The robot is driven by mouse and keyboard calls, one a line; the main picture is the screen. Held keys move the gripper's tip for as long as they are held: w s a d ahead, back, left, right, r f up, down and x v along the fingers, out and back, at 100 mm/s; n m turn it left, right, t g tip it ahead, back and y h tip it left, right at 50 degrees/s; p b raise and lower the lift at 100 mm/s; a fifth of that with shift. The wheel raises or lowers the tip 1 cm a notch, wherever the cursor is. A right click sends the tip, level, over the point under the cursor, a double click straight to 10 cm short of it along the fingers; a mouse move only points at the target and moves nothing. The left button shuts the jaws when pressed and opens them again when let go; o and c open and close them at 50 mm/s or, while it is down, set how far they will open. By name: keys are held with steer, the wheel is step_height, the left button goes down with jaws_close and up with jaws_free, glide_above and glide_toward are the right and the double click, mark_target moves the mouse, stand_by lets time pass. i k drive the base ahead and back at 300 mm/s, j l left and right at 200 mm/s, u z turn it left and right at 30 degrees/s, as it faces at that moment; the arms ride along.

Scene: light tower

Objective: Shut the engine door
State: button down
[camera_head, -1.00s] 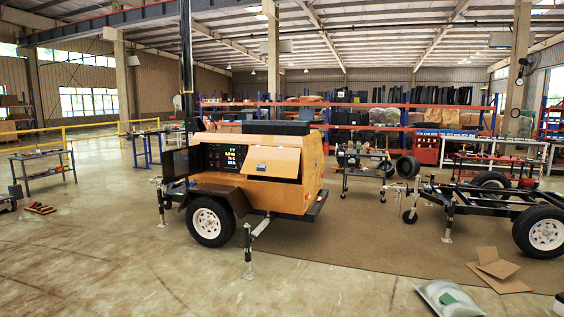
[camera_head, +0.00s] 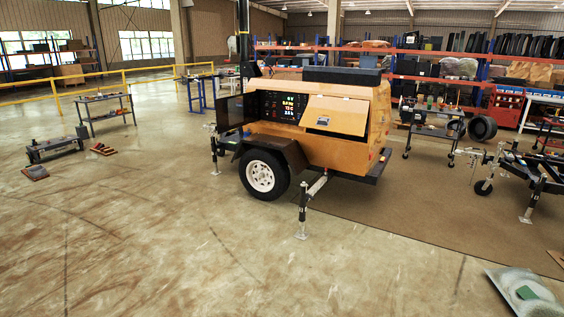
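The yellow light tower trailer (camera_head: 345,150) stands near the middle of the view, on its wheel and jack legs. Its engine door (camera_head: 336,115) is a yellow panel on the near side, tilted outward from the body, with a dark latch low on it. Left of it is an open bay with a lit control panel (camera_head: 284,106). A dark panel (camera_head: 230,112) stands out at the trailer's left end. My gripper is not in view.
A jack leg (camera_head: 303,210) and the trailer wheel (camera_head: 263,174) stick out toward me. A bare trailer frame (camera_head: 530,175) stands at right. The floor in front is clear.

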mark_target(347, 115)
steer(key=i+u, duration=0.25)
steer(key=i, duration=3.2)
steer(key=i+j+z, duration=0.15)
steer(key=i, duration=1)
steer(key=i+j+z, duration=0.15)
steer(key=i+z, duration=0.25)
steer(key=i, duration=0.15)
steer(key=i+j+z, duration=0.75)
steer(key=i, duration=0.2)
